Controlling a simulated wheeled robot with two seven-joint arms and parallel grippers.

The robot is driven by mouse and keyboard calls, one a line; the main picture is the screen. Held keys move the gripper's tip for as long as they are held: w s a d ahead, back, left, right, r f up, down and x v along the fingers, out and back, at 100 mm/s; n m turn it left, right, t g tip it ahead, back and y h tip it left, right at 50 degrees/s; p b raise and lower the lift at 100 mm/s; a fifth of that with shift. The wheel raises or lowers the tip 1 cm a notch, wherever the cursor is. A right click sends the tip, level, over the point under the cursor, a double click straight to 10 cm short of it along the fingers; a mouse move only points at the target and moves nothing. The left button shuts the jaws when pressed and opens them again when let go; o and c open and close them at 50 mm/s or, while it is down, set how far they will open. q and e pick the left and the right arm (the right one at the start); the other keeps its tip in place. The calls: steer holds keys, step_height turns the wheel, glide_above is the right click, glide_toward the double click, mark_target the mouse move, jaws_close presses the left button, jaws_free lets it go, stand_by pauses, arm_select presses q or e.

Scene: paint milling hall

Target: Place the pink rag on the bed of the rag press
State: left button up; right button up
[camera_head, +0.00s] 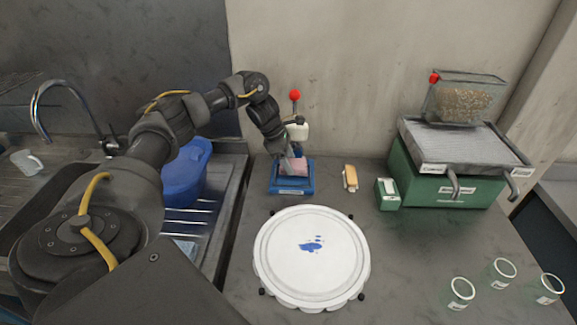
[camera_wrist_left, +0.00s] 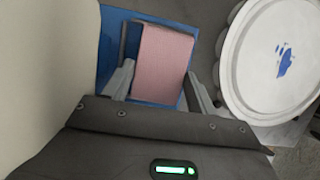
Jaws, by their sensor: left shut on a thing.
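The rag press stands behind the white disc, with a blue base (camera_head: 291,190), a pale block above it and a red knob on top (camera_head: 295,95). The pink rag (camera_head: 296,169) is at the blue bed, low down. My left gripper (camera_head: 287,162) reaches down over the bed and is shut on the rag. In the left wrist view the folded pink rag (camera_wrist_left: 163,65) lies between the two fingers, over the blue base (camera_wrist_left: 112,40). Whether the rag's underside touches the bed is hard to tell. My right gripper is not in view.
A white round disc with a blue paint smear (camera_head: 290,265) fills the front of the bench. A brush (camera_head: 350,178), a small green box (camera_head: 388,196) and a green machine (camera_head: 440,185) stand to the right. Several cups (camera_head: 461,292) are front right. A sink (camera_head: 65,185) is left.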

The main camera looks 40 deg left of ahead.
arm_select(q)
steer(key=shift+w+a+f, duration=0.1)
steer(key=shift+a+f, duration=0.15)
steer(key=shift+f, duration=0.05)
steer(key=shift+f+p, duration=0.45)
steer(key=shift+f, duration=1.15)
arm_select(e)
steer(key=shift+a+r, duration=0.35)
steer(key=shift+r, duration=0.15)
arm_select(q)
steer(key=shift+f, duration=0.1)
steer(key=o, duration=0.6)
steer(key=shift+o, duration=0.8)
steer(key=shift+w+f, duration=0.1)
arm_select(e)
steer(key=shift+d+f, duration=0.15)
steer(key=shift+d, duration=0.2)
